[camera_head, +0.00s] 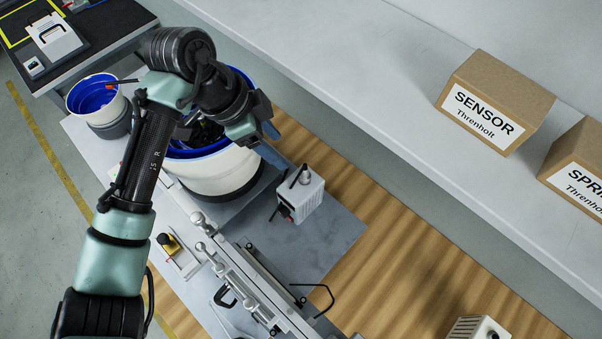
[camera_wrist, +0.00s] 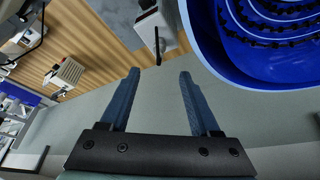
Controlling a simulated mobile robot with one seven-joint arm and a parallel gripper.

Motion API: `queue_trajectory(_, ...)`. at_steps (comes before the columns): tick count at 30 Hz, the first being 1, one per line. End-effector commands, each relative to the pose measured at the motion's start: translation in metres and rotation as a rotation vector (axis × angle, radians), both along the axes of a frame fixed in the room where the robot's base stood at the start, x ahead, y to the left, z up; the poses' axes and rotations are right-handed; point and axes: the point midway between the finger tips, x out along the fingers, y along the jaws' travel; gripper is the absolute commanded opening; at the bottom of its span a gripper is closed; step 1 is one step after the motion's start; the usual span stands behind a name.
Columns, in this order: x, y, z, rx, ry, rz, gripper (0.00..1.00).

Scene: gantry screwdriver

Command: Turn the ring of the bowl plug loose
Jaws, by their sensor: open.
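My gripper (camera_wrist: 157,78) is open and empty, with two blue fingers pointing away from the wrist camera. In the head view, its blue fingertips (camera_head: 269,131) are beside the right rim of the large feeder bowl (camera_head: 217,178), which is white outside and blue inside. A small white box (camera_head: 301,196) with dark fittings on its side stands right of the bowl. In the wrist view this white box (camera_wrist: 152,32) is beyond the fingers, apart from them, with a thin black rod in front. I cannot make out the plug's ring clearly; it may be among the box's dark fittings.
The bowl's blue inside (camera_wrist: 268,50) fills the upper right of the wrist view, close to the right finger. A metal rail (camera_head: 250,283) with fittings runs below the box. A smaller blue-lined bucket (camera_head: 98,100) is at left. Cardboard boxes (camera_head: 492,104) sit on the shelf.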

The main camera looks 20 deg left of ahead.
Motion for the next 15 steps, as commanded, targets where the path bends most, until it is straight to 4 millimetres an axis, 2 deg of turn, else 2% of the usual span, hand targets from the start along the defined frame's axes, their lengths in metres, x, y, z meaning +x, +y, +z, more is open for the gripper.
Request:
queue_trajectory(5,0.004,-0.007,-0.019,-0.002,0.005,0.002,0.63)
queue_trajectory(15,0.020,-0.029,-0.083,-0.001,0.004,-0.001,0.63)
